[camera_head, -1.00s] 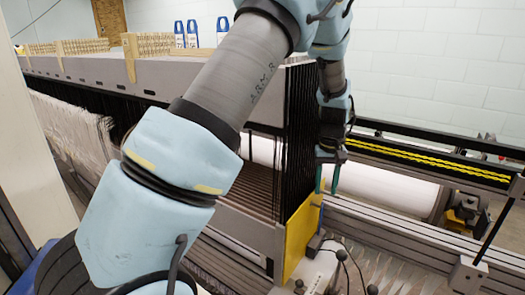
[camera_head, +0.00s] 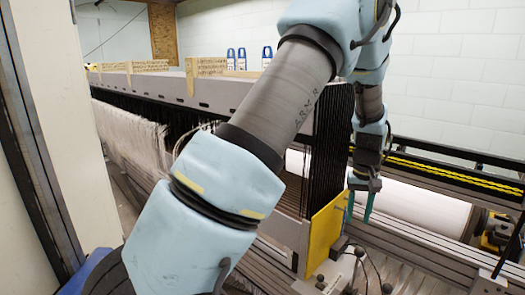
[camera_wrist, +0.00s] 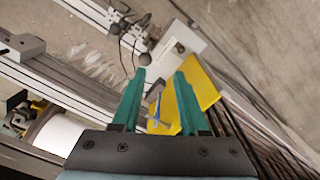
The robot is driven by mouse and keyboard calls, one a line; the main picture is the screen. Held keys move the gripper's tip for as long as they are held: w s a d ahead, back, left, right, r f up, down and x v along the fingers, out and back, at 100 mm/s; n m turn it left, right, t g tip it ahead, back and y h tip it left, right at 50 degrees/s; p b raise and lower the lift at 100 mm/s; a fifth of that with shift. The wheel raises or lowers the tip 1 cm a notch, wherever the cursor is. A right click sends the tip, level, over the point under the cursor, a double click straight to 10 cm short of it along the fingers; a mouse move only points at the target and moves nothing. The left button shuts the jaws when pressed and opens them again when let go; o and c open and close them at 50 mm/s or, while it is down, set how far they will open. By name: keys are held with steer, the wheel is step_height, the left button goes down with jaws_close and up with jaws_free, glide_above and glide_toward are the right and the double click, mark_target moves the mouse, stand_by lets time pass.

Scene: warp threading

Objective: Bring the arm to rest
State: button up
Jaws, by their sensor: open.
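My gripper (camera_head: 358,210) has two green fingers pointing down and hangs in the air beside the loom, to the right of the yellow end plate (camera_head: 325,237). In the wrist view, my gripper (camera_wrist: 160,80) shows its fingers spread apart with nothing held between them. The yellow plate (camera_wrist: 202,83) shows behind and beside the right finger there. A small thin blue piece (camera_wrist: 157,103) shows in the gap; I cannot tell what it is. My arm crosses the middle of the head view and hides part of the loom.
The loom's grey top beam (camera_head: 150,88) and dark vertical warp frames (camera_head: 331,140) stand left of my gripper. A white roller (camera_head: 425,205) and black rail with a yellow strip (camera_head: 450,173) lie to the right. Small black knobs (camera_head: 361,251) sit below.

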steer(key=a+r, duration=0.2)
steer(key=a, duration=0.6)
steer(key=a+r, duration=0.3)
steer(key=a, duration=0.6)
steer(key=s+a+r, duration=0.1)
steer(key=s+a, duration=0.4)
steer(key=a, duration=0.3)
steer(key=s+a+n+t, duration=0.1)
steer(key=s+a, duration=0.4)
steer(key=a, duration=0.3)
steer(key=shift+r+t, duration=0.3)
steer(key=shift+r, duration=0.05)
